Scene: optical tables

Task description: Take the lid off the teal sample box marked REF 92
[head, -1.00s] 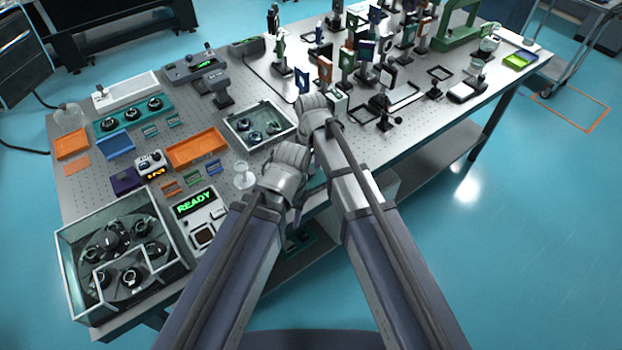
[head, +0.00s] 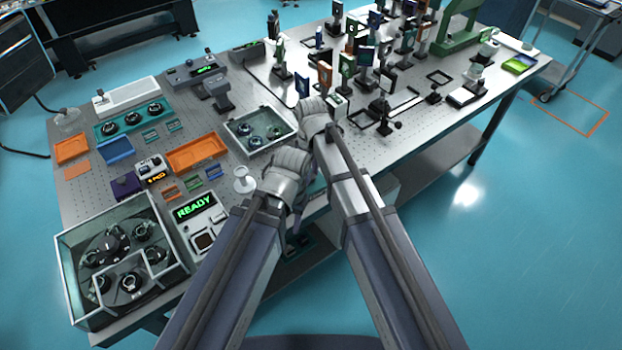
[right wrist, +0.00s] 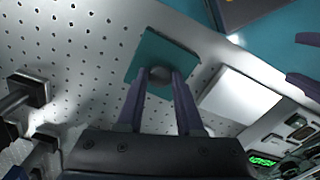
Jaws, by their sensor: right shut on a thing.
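In the right wrist view, my right gripper (right wrist: 160,78) is shut on a dark round knob in the middle of a square teal lid (right wrist: 151,48). The lid looks flat over the perforated table top. The box's walls and any REF 92 marking are hidden, and I cannot tell whether the lid is seated or raised. In the head view, my right wrist (head: 315,115) hides its own fingers and the lid. My left wrist (head: 287,170) is at the table's front edge. Two parted purple fingers of my left gripper (right wrist: 300,62) show at the right wrist view's right edge, with nothing between them.
A pale square block (right wrist: 240,95) lies close beside the lid. A clear-walled tray (head: 228,133) stands left of my right wrist, with a white stemmed dish (head: 243,180) nearer. Optics mounts (head: 345,68) crowd the table behind. The READY device (head: 200,215) is front left.

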